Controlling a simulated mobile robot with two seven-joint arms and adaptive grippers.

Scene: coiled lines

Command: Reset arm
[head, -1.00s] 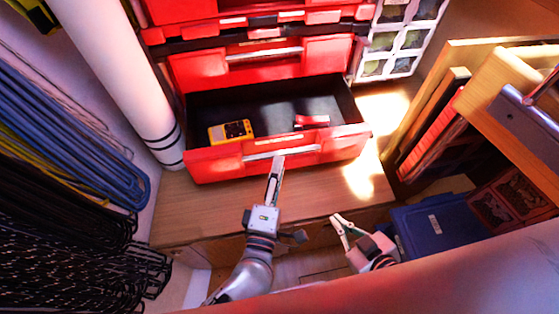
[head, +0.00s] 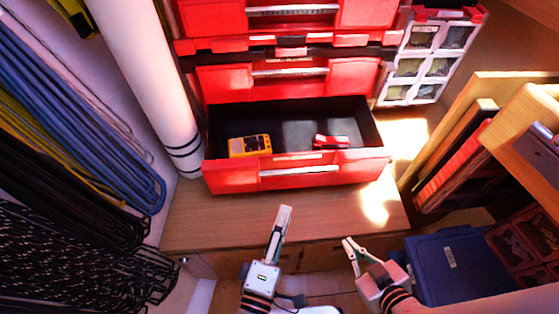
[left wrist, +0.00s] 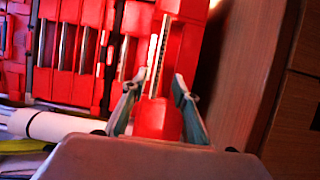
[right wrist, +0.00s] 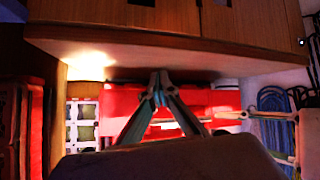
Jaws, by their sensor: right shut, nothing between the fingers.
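My left gripper (head: 284,210) is in front of the open red drawer (head: 232,179), over the wooden top, apart from the drawer's silver handle (head: 300,172). In the left wrist view its fingers (left wrist: 155,88) are spread, with nothing between them, and the drawer front shows beyond. My right gripper (head: 350,244) is lower right, near the front edge of the wooden top. In the right wrist view its fingertips (right wrist: 158,78) meet, with nothing held. In the drawer lie a yellow meter (head: 250,146) and a small red object (head: 331,141).
A white pole (head: 150,70) and coiled lines (head: 80,120) stand on the left. A blue box (head: 450,268) and wooden boards (head: 450,150) are on the right. A white organizer (head: 425,50) stands beside the red cabinet. The wooden top (head: 215,220) is clear.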

